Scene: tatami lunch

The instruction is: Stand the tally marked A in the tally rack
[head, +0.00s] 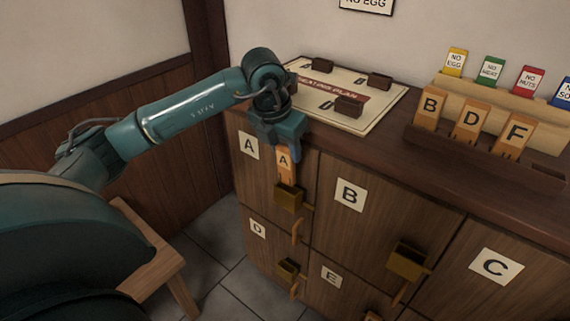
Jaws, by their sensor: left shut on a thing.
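The tally marked A (285,164) is a small orange wooden tag with a white label. It hangs upright in front of the locker door marked A, just above that door's brass lock (288,196). My left gripper (281,148) points down and is shut on the top of tally A; whether the tally's lower end touches the lock is hard to tell. The tally rack (474,150) is a dark wooden holder on the cabinet top at the right. Tallies B (430,105), D (470,122) and F (515,135) stand in it. My right gripper is not in view.
A seating plan board (385,110) with small dark blocks lies on the cabinet top (400,140), left of the rack. Behind the rack, a light wooden stand (490,98) holds several coloured cards. Brass locks stick out from the cabinet doors. A wooden stool (155,265) stands at lower left.

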